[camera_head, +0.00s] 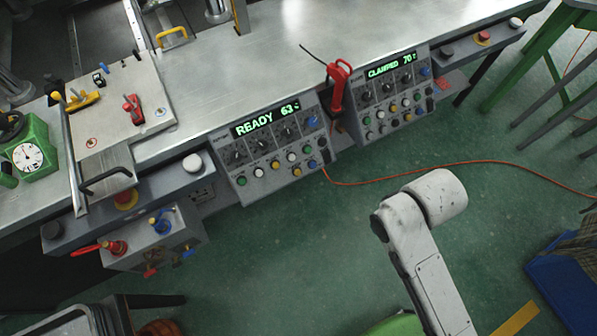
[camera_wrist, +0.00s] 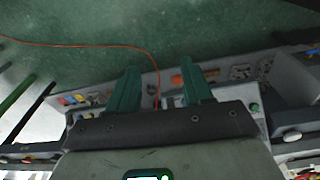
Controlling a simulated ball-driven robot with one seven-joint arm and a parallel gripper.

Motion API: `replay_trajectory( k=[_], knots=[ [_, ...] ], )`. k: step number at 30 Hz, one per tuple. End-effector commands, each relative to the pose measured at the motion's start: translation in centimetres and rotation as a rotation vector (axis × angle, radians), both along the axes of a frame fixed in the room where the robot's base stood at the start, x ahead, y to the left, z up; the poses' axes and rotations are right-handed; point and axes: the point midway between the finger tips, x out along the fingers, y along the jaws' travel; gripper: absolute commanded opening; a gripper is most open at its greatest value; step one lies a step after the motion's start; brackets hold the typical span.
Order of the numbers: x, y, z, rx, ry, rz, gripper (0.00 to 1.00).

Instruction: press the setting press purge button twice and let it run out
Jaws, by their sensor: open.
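Two control panels are on the front of the steel bench in the head view. The left panel (camera_head: 262,148) has a lit green display reading READY 63. The right panel (camera_head: 389,94) has a display reading CLAMPED 70. Both have knobs and rows of small coloured buttons; their labels are too small to read, so I cannot tell which is the purge button. My gripper (camera_wrist: 158,66) is open, its two dark green fingers apart with nothing seen between them. In the wrist view it points toward the floor beside the panels and partly hides them.
A red-handled tool (camera_head: 338,88) hangs between the panels. An orange cable (camera_head: 440,170) runs across the green floor. A grey box with red and blue valves (camera_head: 152,240) is at lower left, below a green dial gauge (camera_head: 28,158). A blue crate (camera_head: 566,285) stands at lower right.

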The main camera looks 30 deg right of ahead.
Motion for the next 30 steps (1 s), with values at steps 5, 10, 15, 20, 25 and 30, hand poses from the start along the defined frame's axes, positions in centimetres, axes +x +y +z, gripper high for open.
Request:
replay_trajectory(
  k=[5, 10, 15, 20, 25, 30],
  knots=[
    [0.00, 0.00, 0.00, 0.000, 0.000, 0.000, 0.33],
    [0.00, 0.00, 0.00, 0.000, 0.000, 0.000, 0.17],
    [0.01, 0.00, 0.00, 0.000, 0.000, 0.000, 0.00],
    [0.01, 0.00, 0.00, 0.000, 0.000, 0.000, 0.00],
    [0.00, 0.00, 0.00, 0.000, 0.000, 0.000, 0.00],
    [0.00, 0.00, 0.00, 0.000, 0.000, 0.000, 0.00]
  ],
)
